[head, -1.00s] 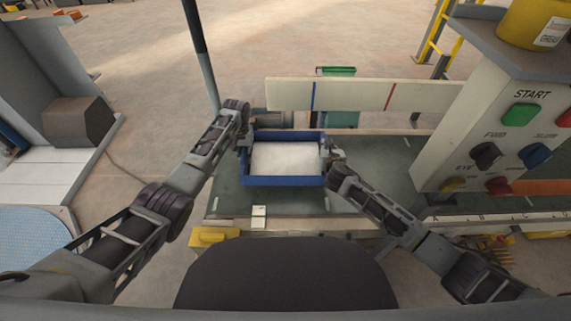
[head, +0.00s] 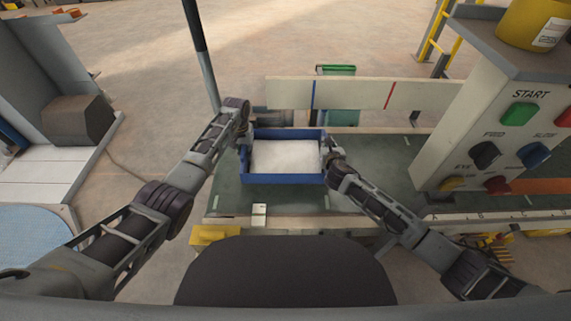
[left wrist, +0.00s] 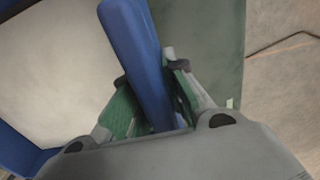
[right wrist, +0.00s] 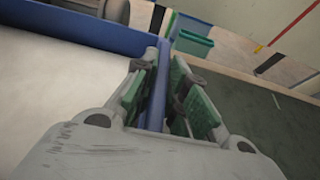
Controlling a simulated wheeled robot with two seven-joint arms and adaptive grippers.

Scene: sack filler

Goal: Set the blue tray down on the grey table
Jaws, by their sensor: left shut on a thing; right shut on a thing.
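The blue tray (head: 284,180) is in the middle of the head view, upright and roughly level, with a white load (head: 284,157) inside. It is over a dark green-grey table surface (head: 228,196); I cannot tell whether its underside touches. My left gripper (head: 244,143) is shut on the tray's left wall, which shows between its green pads in the left wrist view (left wrist: 138,60). My right gripper (head: 328,151) is shut on the right wall, seen between the pads in the right wrist view (right wrist: 157,85). The tray's underside is hidden.
A control panel (head: 490,125) with coloured buttons and knobs stands at the right. A pale board (head: 350,94) with blue and red marks runs behind the tray. A green bin (head: 338,115) is beyond it. The surface right of the tray (head: 385,165) is clear.

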